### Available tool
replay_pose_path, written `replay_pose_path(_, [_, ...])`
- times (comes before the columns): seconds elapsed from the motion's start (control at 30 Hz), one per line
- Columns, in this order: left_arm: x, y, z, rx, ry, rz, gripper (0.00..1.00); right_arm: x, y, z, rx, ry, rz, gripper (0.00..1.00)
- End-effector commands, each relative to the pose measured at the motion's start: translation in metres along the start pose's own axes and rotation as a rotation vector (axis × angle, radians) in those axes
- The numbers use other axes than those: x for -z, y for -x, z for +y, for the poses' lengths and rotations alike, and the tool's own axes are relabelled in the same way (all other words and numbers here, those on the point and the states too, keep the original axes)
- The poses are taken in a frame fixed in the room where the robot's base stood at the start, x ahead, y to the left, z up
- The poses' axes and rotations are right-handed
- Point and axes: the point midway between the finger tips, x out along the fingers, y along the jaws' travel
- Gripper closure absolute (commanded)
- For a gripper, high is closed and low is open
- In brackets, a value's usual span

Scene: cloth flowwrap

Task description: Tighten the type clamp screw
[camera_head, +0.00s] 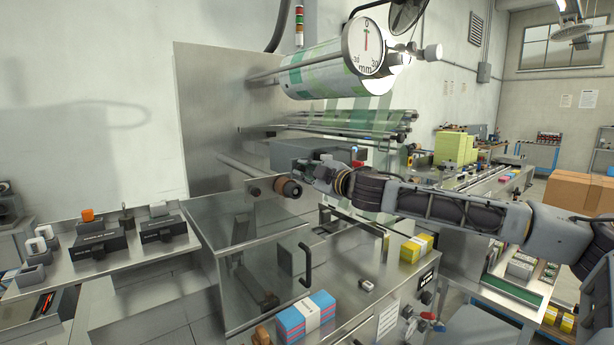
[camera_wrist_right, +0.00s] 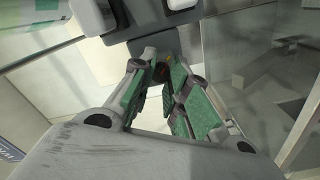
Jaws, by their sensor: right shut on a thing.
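My right arm reaches in from the right in the head view, and its gripper (camera_head: 305,170) is at the grey box of the printing unit (camera_head: 285,154), under the film rollers. In the right wrist view the green-padded fingers of the gripper (camera_wrist_right: 161,72) converge at their tips. They are shut on a small dark piece at the grey housing (camera_wrist_right: 155,45), which I take to be the type clamp screw (camera_wrist_right: 161,73). Most of the screw is hidden by the fingertips, and its turn angle cannot be seen. My left gripper is not in view.
A brown-ended roller (camera_head: 289,187) sticks out just left of the gripper. A dial gauge (camera_head: 366,46) and green-printed film roll (camera_head: 322,72) are above. A steel cabinet with a black handle (camera_head: 305,265) stands below. Black blocks (camera_head: 97,246) lie on the left bench.

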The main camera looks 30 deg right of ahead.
Motion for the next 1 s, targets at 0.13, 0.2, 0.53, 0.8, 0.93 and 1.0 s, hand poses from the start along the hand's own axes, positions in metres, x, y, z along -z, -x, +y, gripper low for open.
replay_pose_path(0.13, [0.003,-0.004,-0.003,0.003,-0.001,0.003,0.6,-0.001,0.0,-0.003,0.005,-0.061,-0.002,1.0])
replay_pose_path(0.2, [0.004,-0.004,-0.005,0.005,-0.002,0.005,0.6,-0.001,0.0,-0.003,0.004,-0.079,-0.001,1.0])
replay_pose_path(0.53, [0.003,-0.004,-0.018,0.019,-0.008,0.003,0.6,-0.001,0.0,-0.003,0.005,-0.102,-0.001,1.0])
replay_pose_path(0.8, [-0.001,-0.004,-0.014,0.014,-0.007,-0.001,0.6,-0.001,0.0,-0.002,0.004,-0.101,-0.002,0.71])
replay_pose_path(0.93, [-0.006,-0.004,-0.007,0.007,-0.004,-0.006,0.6,-0.001,0.0,-0.002,0.003,-0.1,-0.001,0.6])
replay_pose_path(1.0, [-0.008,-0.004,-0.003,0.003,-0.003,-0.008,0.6,0.0,0.0,-0.001,0.002,-0.1,-0.001,0.6])
